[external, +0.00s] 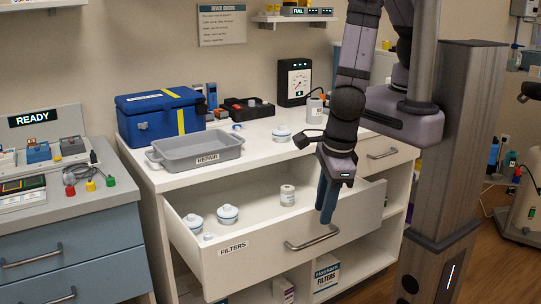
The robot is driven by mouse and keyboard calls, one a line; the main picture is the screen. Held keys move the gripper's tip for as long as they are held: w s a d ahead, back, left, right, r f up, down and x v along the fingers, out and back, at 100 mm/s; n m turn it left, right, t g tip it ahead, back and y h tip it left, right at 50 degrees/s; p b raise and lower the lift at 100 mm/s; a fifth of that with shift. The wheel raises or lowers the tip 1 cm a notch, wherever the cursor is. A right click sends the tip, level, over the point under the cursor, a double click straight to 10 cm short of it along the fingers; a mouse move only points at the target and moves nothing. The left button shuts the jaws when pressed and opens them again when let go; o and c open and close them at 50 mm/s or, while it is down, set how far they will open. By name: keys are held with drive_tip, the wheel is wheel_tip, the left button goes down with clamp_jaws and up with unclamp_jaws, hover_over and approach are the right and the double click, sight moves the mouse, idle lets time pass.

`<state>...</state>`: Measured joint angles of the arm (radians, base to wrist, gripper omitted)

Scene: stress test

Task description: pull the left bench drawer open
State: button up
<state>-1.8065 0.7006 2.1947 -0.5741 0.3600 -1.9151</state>
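The left bench drawer (265,262), labelled FILTERS, stands well out from the white bench in the external view. Its inside shows, with two lidded white pots (228,215), a small canister (287,195) and a smaller piece in it. Its metal bar handle (312,238) runs across the front panel. My gripper (326,208) points down at the front panel, with its dark fingers just above the handle's right part. The fingers overlap in this view, so their gap is hidden. Whether they touch the handle or panel is unclear.
A grey REPAIR tray (196,151) and a blue case (160,116) stand on the bench top. The right bench drawer (385,155) is shut. Shelves with boxes (326,275) lie below. A blue-fronted cabinet (70,255) stands at the left.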

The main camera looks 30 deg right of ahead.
drive_tip(key=shift+s+a+n, duration=0.1)
drive_tip(key=shift+n, duration=1.2)
drive_tip(key=shift+s+a+n, duration=0.1)
drive_tip(key=shift+n, duration=1.2)
drive_tip(key=shift+f, duration=0.1)
drive_tip(key=b+x, duration=0.2)
drive_tip(key=x, duration=0.5)
drive_tip(key=shift+f, duration=0.15)
clamp_jaws()
